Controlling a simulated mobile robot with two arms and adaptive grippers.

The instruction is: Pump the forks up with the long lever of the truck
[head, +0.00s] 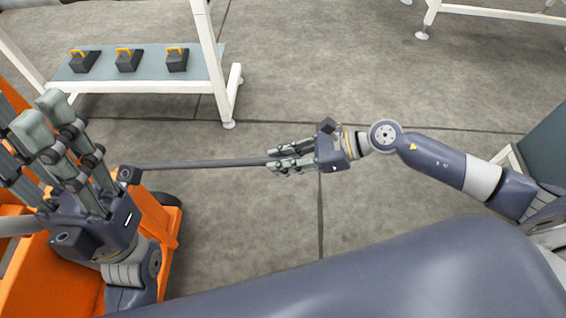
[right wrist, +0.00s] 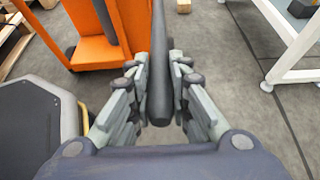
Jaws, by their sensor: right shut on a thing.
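The long lever (head: 205,163) is a dark grey bar. In the head view it runs nearly level from near the orange truck (head: 28,275) at the left to my right gripper (head: 270,163). That gripper is shut on the lever's free end. In the right wrist view the lever (right wrist: 160,65) passes between the fingers and points away toward the orange truck (right wrist: 95,50). My left gripper (head: 28,118) is open and empty, fingers up, above the truck's orange body. The forks cannot be made out.
A white-framed bench (head: 150,87) with several dark blocks with yellow handles stands at the back left. Another white frame (head: 490,10) is at the back right. The grey floor between them is clear. Wooden pallets (right wrist: 15,45) lie at the upper left of the wrist view.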

